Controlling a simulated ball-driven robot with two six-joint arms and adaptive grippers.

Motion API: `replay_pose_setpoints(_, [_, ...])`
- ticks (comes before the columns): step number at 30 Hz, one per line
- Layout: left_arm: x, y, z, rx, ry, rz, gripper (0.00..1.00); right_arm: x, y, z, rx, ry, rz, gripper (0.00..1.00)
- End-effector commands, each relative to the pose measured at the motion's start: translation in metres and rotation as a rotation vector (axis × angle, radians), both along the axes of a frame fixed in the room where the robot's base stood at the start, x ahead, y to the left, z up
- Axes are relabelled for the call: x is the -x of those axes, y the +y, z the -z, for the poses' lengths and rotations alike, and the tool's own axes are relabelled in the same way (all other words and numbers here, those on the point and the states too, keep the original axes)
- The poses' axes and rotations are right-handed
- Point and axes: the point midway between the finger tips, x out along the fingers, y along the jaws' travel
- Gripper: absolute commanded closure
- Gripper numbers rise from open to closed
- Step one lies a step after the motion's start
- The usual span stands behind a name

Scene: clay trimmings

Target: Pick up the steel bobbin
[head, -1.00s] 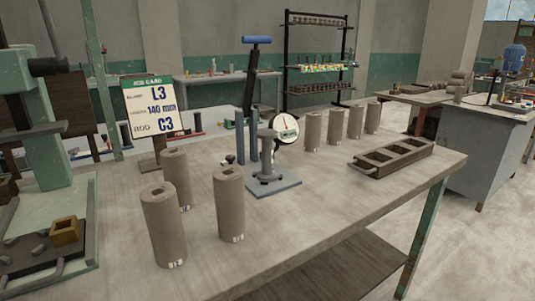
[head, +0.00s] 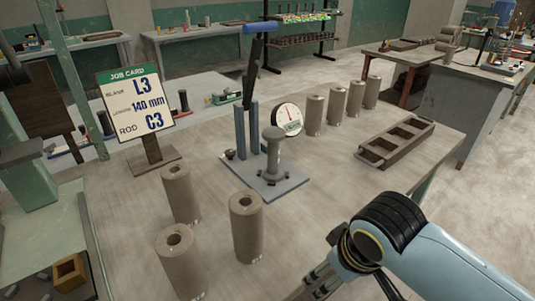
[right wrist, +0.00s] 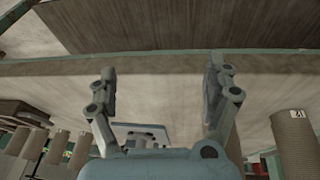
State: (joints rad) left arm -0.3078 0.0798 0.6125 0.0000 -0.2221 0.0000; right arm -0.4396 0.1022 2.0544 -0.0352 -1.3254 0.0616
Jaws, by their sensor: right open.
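The steel bobbin (head: 273,153) is a grey spool shape with a wide top and a narrower stem. It stands upright on the blue-grey plate (head: 262,187) of a press stand, beside a round dial gauge (head: 287,117). My right gripper (head: 322,284) is low in the head view, nearer the front than the bobbin and apart from it; its fingers are partly cut off by the frame edge. In the right wrist view its two fingers (right wrist: 162,78) are spread wide with nothing between them. The bobbin cannot be made out there. My left gripper is not in view.
Several clay-coloured cylinders stand on the table (head: 330,165): a front-left group (head: 246,228) and a back row (head: 315,115). A job card (head: 137,103) stands back left. A dark tray with compartments (head: 396,143) lies on the right. The table between plate and tray is clear.

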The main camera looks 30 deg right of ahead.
Motion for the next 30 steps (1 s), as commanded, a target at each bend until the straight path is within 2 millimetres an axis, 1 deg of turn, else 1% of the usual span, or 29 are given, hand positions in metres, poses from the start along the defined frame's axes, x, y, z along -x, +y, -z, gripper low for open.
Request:
replay_pose_setpoints(1, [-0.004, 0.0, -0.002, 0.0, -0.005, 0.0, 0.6, -0.018, -0.002, -0.005, 0.003, -0.017, 0.029, 0.16])
replay_pose_setpoints(5, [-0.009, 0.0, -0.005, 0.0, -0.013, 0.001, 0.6, -0.055, -0.007, -0.021, 0.013, -0.052, 0.108, 0.16])
replay_pose_setpoints(8, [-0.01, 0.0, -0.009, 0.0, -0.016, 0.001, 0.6, -0.089, -0.012, -0.04, 0.019, -0.087, 0.186, 0.16])
replay_pose_setpoints(11, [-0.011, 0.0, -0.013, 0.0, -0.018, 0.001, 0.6, -0.129, -0.018, -0.068, 0.022, -0.131, 0.283, 0.16])
replay_pose_setpoints(12, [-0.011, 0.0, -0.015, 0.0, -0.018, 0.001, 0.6, -0.146, -0.02, -0.081, 0.022, -0.151, 0.326, 0.16])
replay_pose_setpoints(14, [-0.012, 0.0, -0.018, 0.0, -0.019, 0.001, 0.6, -0.173, -0.023, -0.104, 0.019, -0.184, 0.395, 0.16])
replay_pose_setpoints(15, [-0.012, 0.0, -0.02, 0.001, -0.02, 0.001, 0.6, -0.189, -0.025, -0.121, 0.017, -0.205, 0.444, 0.16])
replay_pose_setpoints(16, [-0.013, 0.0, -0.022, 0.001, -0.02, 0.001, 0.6, -0.202, -0.026, -0.134, 0.015, -0.223, 0.481, 0.16])
replay_pose_setpoints(18, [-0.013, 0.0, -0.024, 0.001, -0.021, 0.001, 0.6, -0.226, -0.029, -0.162, 0.009, -0.258, 0.558, 0.16])
replay_pose_setpoints(21, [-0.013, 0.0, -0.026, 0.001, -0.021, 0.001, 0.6, -0.246, -0.032, -0.189, 0.0, -0.289, 0.633, 0.16])
replay_pose_setpoints(23, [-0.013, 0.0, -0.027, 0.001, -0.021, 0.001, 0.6, -0.253, -0.033, -0.196, -0.002, -0.299, 0.657, 0.16])
replay_pose_setpoints(25, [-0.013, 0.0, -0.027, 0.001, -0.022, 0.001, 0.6, -0.258, -0.036, -0.196, -0.002, -0.305, 0.671, 0.16])
replay_pose_setpoints(30, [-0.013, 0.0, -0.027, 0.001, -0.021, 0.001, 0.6, -0.27, -0.046, -0.172, 0.0, -0.303, 0.673, 0.16])
